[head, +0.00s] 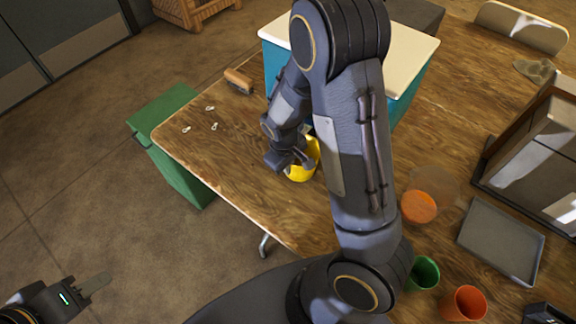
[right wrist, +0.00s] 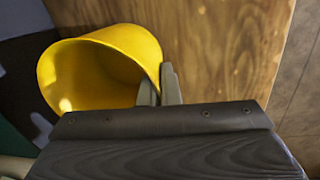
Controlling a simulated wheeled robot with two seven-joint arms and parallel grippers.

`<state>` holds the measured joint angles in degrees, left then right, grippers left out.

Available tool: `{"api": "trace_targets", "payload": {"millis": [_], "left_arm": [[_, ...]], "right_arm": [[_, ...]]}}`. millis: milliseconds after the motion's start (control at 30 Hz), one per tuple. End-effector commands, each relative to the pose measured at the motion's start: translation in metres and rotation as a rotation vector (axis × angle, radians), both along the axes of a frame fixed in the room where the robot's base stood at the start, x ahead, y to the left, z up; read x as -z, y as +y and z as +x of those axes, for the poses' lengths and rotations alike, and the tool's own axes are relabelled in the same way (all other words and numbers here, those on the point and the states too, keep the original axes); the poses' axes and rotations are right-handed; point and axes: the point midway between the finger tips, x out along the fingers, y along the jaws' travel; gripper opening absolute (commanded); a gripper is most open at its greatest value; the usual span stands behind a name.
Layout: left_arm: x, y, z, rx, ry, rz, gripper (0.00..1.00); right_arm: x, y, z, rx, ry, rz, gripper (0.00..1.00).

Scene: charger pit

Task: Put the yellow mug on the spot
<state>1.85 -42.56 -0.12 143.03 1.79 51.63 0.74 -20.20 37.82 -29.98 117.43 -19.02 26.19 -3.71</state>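The yellow mug (head: 302,173) is at the left part of the wooden table, partly hidden by my right arm. My right gripper (head: 304,159) is at its rim. In the right wrist view the mug (right wrist: 100,68) shows its open mouth, and the fingers (right wrist: 160,88) are close together with its wall between them. I cannot tell whether the mug touches the table.
A blue box with a white top (head: 412,58) stands behind my right arm. A green cup (head: 424,272), an orange cup (head: 465,302) and a grey tray (head: 500,240) are at the right. A brush (head: 238,80) and small pale pieces (head: 214,126) lie left. A green bin (head: 180,165) adjoins the table.

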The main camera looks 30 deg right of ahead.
Motion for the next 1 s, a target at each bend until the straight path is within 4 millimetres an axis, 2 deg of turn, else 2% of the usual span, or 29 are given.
{"api": "trace_targets", "payload": {"millis": [133,300,633,767,1000], "left_arm": [[0.005,0.0,0.0,0.0,0.0,0.0,0.36],[0.003,0.0,0.0,0.0,0.0,0.0,0.36],[0.0,0.0,0.0,0.0,0.0,0.0,0.36],[-0.001,0.0,0.0,0.0,0.0,0.0,0.36],[-0.005,0.0,0.0,0.0,0.0,0.0,0.36]], "right_arm": [[0.005,0.0,0.0,0.0,0.0,0.0,0.0],[0.004,0.0,0.0,0.0,0.0,0.0,0.24],[0.0,0.0,0.0,0.0,0.0,0.0,0.24],[-0.013,0.002,0.001,-0.001,-0.005,0.001,0.24],[-0.065,0.008,-0.001,-0.002,-0.008,0.003,0.24]]}}
